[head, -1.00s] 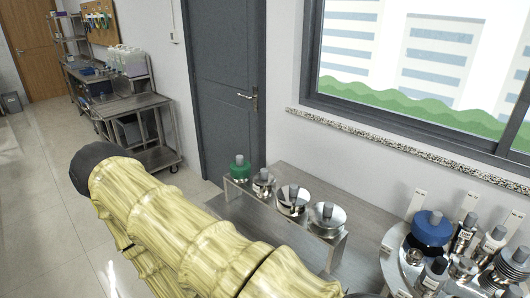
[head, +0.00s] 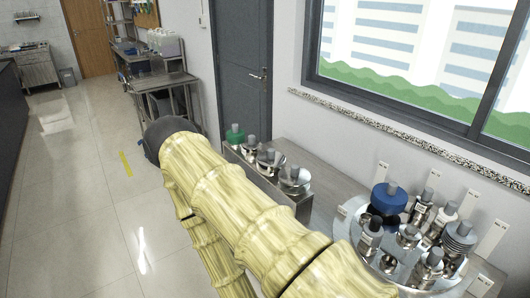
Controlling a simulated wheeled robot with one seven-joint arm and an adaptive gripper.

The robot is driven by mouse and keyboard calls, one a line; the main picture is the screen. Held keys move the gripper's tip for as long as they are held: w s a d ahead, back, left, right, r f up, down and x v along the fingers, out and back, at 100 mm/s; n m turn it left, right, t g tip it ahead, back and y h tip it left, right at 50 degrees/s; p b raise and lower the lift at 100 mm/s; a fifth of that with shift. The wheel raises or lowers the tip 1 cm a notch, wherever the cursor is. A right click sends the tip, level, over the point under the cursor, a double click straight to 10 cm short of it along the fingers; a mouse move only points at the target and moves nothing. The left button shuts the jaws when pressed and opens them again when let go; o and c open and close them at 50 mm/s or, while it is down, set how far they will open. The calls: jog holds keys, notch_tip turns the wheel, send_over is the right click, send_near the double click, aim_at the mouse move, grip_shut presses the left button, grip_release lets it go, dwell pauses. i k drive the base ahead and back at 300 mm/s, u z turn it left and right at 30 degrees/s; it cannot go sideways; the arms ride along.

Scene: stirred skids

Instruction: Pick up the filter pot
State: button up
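No label that I can read tells which vessel is the filter pot. A blue-topped pot (head: 388,197) with a grey knob stands at the back left of a round metal tray (head: 345,226) at right. Dark patches under it are too small to make out. Several steel vessels with grey knobs share the tray. On a raised metal stand (head: 284,194) left of it are a green-topped vessel (head: 235,135) and steel bowls, one a wide bowl (head: 295,182). My yellow arm crosses the lower middle; my gripper cannot be made out.
White label cards (head: 467,204) stand around the tray. The window wall (head: 300,124) runs behind the bench. A grey door (head: 243,70) and a metal cart (head: 165,95) are further back. The floor (head: 85,200) at left is open.

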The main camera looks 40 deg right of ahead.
aim_at(251, 148)
jog(key=z, duration=1.25)
